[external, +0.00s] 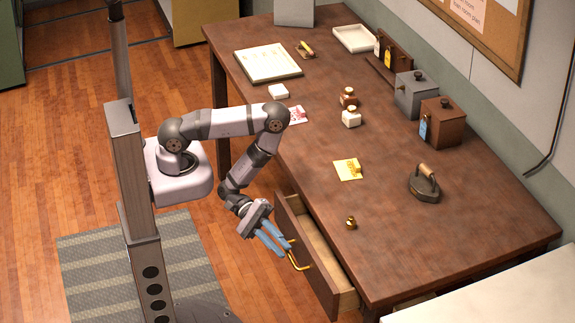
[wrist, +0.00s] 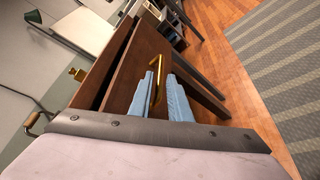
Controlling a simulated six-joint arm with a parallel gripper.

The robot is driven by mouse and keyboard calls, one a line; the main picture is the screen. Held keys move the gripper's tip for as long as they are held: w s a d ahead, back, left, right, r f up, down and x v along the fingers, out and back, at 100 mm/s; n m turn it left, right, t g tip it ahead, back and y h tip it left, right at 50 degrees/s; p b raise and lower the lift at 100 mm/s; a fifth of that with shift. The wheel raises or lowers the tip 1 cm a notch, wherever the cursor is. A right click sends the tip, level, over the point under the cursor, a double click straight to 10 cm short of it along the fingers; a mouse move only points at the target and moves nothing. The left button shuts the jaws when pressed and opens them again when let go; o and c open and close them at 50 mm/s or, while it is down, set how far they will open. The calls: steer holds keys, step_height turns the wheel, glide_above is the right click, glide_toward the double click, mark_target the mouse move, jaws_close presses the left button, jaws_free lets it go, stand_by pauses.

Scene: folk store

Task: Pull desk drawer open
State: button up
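The wooden desk drawer (external: 318,255) is partly pulled out from the desk's front, and its empty-looking inside shows. Its brass handle (external: 300,262) is on the front panel; in the wrist view the handle (wrist: 154,84) stands between the two blue fingers. My gripper (external: 285,248) is at the handle's far end in the external view. In the wrist view my gripper (wrist: 158,78) has its fingers apart, with a gap on the right of the handle. The handle looks close to the left finger; I cannot tell whether they touch.
The desk (external: 400,245) holds an iron (external: 425,186), a small brass weight (external: 351,223), a yellow note (external: 348,169) and two boxes (external: 442,122). A pale counter (external: 490,295) stands at the lower right. The floor in front of the drawer is clear, with a striped rug (external: 95,265).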

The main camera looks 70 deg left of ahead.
mark_target(291, 257)
steer(key=shift+p+x, duration=0.5)
steer(key=shift+x, duration=2.25)
jaws_close()
